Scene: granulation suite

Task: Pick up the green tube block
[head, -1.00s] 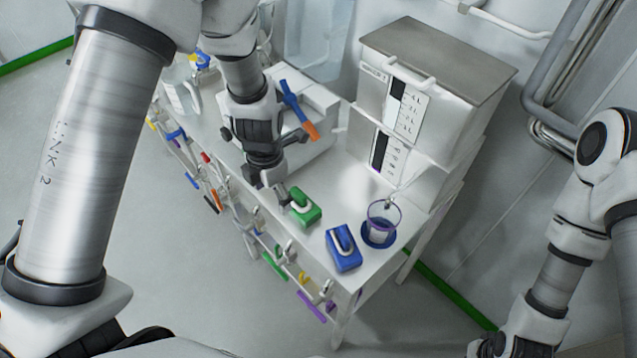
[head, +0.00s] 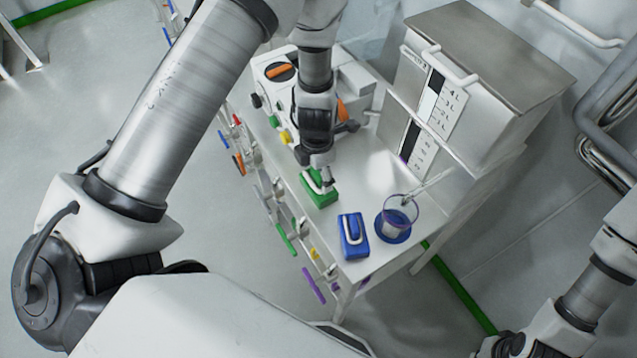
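The green tube block (head: 319,189) sits on the white bench top, with a pale tube-like handle on its top. My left gripper (head: 321,178) points down right over the block, with its tips at the handle. The tips overlap the handle in this view, so I cannot tell whether they are open or closed on it. The block appears to rest on the bench. My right arm comes in at the lower right; its fingers are not visible.
A blue block (head: 353,247) with a pale handle stands nearer the bench's front end. Beside it is a clear beaker (head: 401,207) on a blue base. A white cabinet (head: 462,100) with level scales stands behind. Coloured-handled valves (head: 286,238) line the bench's left side.

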